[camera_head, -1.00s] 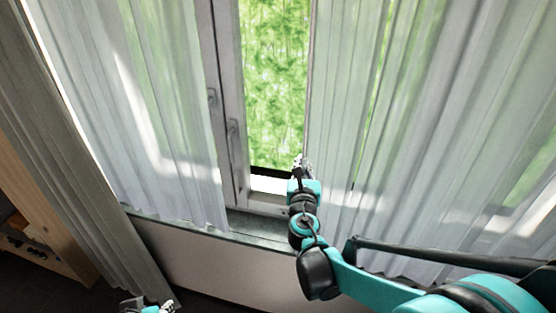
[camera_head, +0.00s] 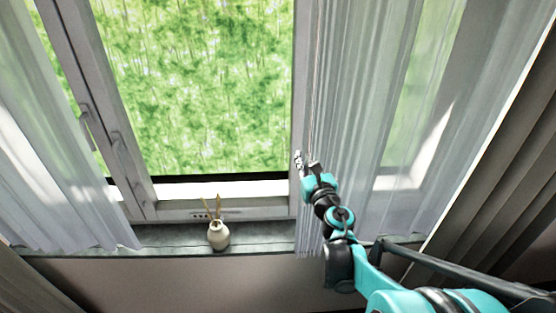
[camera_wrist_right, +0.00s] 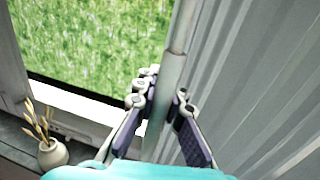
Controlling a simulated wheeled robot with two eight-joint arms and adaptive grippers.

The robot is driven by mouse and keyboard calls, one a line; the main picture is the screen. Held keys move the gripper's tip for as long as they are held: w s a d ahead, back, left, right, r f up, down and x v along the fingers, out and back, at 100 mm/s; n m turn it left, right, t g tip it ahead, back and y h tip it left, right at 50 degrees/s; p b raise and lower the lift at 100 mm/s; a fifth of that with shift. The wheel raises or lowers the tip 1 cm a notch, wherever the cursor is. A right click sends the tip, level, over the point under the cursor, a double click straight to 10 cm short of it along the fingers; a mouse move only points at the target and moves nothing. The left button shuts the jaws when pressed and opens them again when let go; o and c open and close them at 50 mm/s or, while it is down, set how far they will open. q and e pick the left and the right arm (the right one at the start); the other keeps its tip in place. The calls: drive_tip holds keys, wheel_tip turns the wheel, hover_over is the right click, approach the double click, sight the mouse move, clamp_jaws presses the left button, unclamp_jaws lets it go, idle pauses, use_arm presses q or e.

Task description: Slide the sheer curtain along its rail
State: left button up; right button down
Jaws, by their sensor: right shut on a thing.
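The right sheer curtain panel (camera_head: 350,110) hangs in pale folds to the right of the bare window; it also shows in the right wrist view (camera_wrist_right: 260,90). A slim grey pull rod (camera_wrist_right: 181,30) hangs along the panel's left edge. My right gripper (camera_head: 306,164) is at that edge. In the right wrist view its fingers (camera_wrist_right: 165,98) are shut around the rod, one on each side. The left sheer panel (camera_head: 50,160) hangs at the far left. The rail is out of view above. My left gripper is out of view.
A small vase with dry stems (camera_head: 218,235) stands on the windowsill (camera_head: 165,238), left of my right gripper. Window handles (camera_head: 118,150) stick out at left. A heavy grey drape (camera_head: 500,170) hangs at right. The window between the sheers is unobstructed.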

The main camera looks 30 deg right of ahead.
drive_tip(key=shift+s+d, duration=0.5)
drive_tip(key=shift+d, duration=0.35)
drive_tip(key=shift+s+d, duration=0.45)
drive_tip(key=shift+d, duration=0.35)
drive_tip(key=c, duration=1.8)
unclamp_jaws()
drive_tip(key=shift+o, duration=0.2)
drive_tip(key=v, duration=0.7)
drive_tip(key=shift+s, duration=0.2)
drive_tip(key=shift+a, duration=0.1)
